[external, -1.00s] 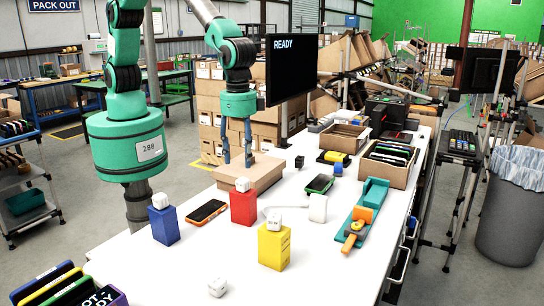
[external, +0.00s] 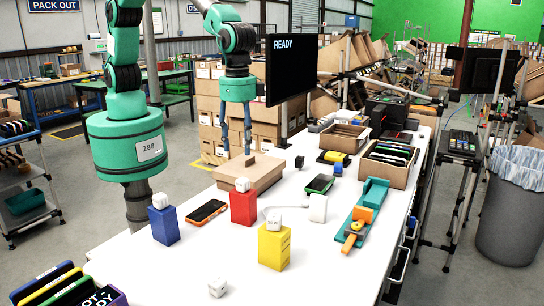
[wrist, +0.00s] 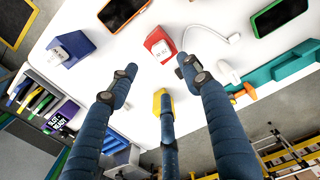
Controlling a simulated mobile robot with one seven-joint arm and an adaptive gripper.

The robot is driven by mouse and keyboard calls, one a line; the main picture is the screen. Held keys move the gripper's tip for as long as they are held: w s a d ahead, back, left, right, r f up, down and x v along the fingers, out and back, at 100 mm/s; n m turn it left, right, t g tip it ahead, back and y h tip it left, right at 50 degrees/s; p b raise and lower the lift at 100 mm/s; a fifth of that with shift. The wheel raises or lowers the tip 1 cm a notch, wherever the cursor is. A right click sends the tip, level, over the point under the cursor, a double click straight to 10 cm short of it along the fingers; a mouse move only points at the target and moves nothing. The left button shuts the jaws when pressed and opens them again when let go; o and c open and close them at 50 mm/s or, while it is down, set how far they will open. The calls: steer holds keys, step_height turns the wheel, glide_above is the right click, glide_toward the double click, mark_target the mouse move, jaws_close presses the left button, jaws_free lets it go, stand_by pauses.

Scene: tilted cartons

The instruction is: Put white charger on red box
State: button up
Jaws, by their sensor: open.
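The red box (external: 243,208) stands upright on the white table, with a small white charger cube (external: 242,185) on its top. Both also show in the wrist view, the red box (wrist: 153,37) with the white cube (wrist: 162,51). Another white cube (external: 217,286) lies loose on the table near the front. A larger white block with a cable (external: 318,208) stands right of the red box. My gripper (external: 237,151) is open and empty, pointing down above a tan carton behind the red box. Its blue fingers (wrist: 155,78) spread apart in the wrist view.
A blue box (external: 165,226) and a yellow box (external: 273,247) each carry a white cube. The tan carton (external: 262,177) has a brown piece on top. An orange-edged phone (external: 206,212) lies between blue and red boxes. A teal holder (external: 366,205) stands right.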

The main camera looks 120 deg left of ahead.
steer(key=shift+r, duration=0.1)
steer(key=s+a+r+t, duration=0.1)
steer(key=s+a+r, duration=0.3)
steer(key=s+r, duration=0.55)
steer(key=s+a+r+t, duration=0.2)
steer(key=s+a+r, duration=0.35)
steer(key=r, duration=0.75)
steer(key=s+a+r+t, duration=0.1)
steer(key=s+a+r, duration=0.1)
steer(key=s, duration=1.1)
steer(key=s+a+r+m+t, duration=0.1)
steer(key=s+r, duration=0.1)
steer(key=s, duration=1.2)
steer(key=shift+a+r+t, duration=0.15)
steer(key=shift+a+t, duration=0.15)
steer(key=shift+a, duration=0.1)
steer(key=shift+s, duration=0.1)
step_height(320, 180, down, 8)
steer(key=b, duration=0.8)
